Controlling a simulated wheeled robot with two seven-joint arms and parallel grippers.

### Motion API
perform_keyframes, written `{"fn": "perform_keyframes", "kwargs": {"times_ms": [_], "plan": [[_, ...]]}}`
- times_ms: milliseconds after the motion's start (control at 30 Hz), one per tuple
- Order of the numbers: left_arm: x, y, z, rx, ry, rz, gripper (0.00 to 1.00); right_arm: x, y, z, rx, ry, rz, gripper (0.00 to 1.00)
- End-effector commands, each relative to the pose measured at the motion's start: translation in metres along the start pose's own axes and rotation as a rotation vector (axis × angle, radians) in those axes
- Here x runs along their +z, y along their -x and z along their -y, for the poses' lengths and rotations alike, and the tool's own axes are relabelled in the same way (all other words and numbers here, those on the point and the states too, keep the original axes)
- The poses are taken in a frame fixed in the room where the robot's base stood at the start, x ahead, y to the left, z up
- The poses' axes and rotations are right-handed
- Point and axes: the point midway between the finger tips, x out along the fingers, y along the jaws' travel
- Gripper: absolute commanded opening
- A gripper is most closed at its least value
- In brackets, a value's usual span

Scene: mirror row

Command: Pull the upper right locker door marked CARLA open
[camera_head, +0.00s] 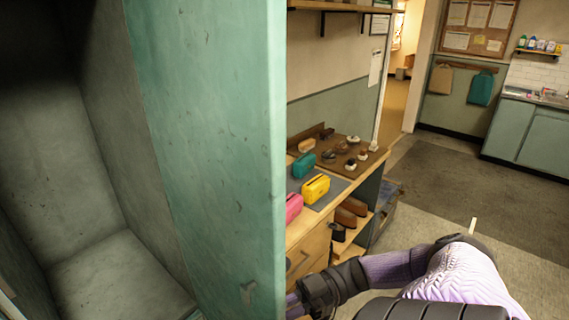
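A locker compartment (50,170) stands open at the left of the head view. Its grey inside looks empty. A teal locker door (205,150) stands swung out on the compartment's right side, with its free edge toward me. No name label shows on the face I see, so I cannot read CARLA. My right arm comes in from the bottom right and reaches behind the door's lower free edge. The black wrist end of my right gripper (322,288) shows there. Its fingertips are hidden, and I cannot tell whether it touches the door. My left gripper is not in view.
A wooden bench (300,232) behind the door holds a yellow case (315,189), a teal case (303,166) and a pink case (293,207). Open floor (460,190) lies to the right, with a sink counter (530,137) at the far right.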

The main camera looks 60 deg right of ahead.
Motion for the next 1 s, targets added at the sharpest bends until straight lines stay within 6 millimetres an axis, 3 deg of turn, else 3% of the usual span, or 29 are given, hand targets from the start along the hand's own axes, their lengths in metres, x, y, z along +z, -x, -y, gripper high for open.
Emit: {"fn": "perform_keyframes", "kwargs": {"times_ms": [167, 200, 300, 333, 667, 1000], "plan": [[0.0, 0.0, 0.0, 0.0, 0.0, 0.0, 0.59, 0.001, 0.0, 0.0, 0.001, -0.001, 0.003, 0.0], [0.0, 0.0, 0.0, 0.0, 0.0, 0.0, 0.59, 0.001, 0.0, 0.0, 0.001, -0.001, 0.003, 0.26], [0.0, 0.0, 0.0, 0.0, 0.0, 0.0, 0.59, 0.001, 0.0, 0.0, 0.001, 0.0, 0.002, 0.47], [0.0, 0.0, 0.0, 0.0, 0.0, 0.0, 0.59, 0.001, 0.0, 0.0, 0.001, 0.0, 0.002, 0.5], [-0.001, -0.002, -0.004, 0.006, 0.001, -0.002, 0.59, 0.001, 0.006, 0.0, 0.0, -0.001, 0.001, 0.5], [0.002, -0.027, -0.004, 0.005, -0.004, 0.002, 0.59, 0.005, 0.079, 0.0, 0.003, 0.0, 0.006, 0.5]]}}
